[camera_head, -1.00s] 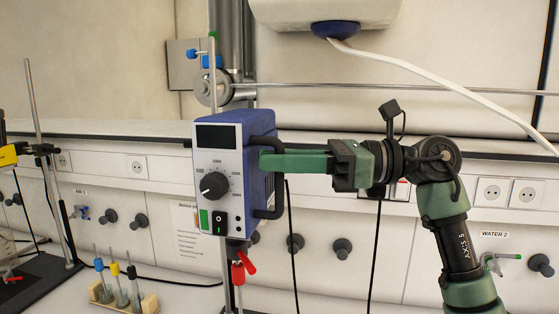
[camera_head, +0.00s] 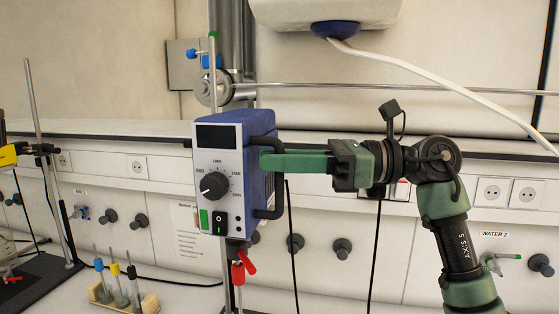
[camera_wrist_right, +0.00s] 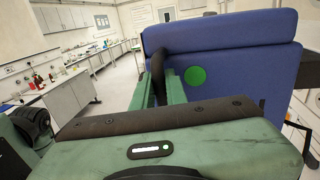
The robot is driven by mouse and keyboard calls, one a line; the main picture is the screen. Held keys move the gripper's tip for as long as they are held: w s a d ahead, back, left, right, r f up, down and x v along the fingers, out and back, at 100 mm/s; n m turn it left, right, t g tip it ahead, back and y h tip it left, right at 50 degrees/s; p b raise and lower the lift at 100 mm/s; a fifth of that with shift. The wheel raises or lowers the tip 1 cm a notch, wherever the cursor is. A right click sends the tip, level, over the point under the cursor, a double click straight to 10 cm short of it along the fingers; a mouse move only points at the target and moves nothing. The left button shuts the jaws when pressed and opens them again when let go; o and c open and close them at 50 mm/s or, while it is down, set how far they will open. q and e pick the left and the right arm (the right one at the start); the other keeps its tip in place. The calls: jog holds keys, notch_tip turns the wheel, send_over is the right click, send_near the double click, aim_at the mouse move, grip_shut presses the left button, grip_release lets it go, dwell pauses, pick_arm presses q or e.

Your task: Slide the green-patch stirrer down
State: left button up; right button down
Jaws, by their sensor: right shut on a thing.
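The stirrer (camera_head: 237,170) is a blue box with a light front panel, a dark display, a dial and a small green patch on the panel. It sits on an upright metal rod (camera_head: 213,85). A round green patch shows on its blue side in the right wrist view (camera_wrist_right: 196,76). A black handle (camera_head: 279,180) stands out on its right side. My right gripper (camera_head: 266,162) reaches in from the right and is shut on the stirrer's handle. The handle also shows between its fingers in the right wrist view (camera_wrist_right: 158,75). My left gripper is not in view.
A red clamp (camera_head: 241,270) is on the rod below the stirrer. A rack with several capped tubes (camera_head: 120,295) stands at the lower left. Another stand (camera_head: 45,150) with a yellow device is at the far left. A white hose (camera_head: 450,85) hangs at upper right.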

jog(key=shift+f, duration=0.15)
notch_tip(320, 180, down, 17)
jog(key=b, duration=1.4)
jog(key=shift+f, duration=0.15)
jog(key=shift+a+f, duration=0.1)
jog(key=shift+f, duration=0.05)
jog(key=c, duration=1.4)
grip_release()
jog(key=shift+c, duration=0.2)
jog(key=shift+r, duration=0.2)
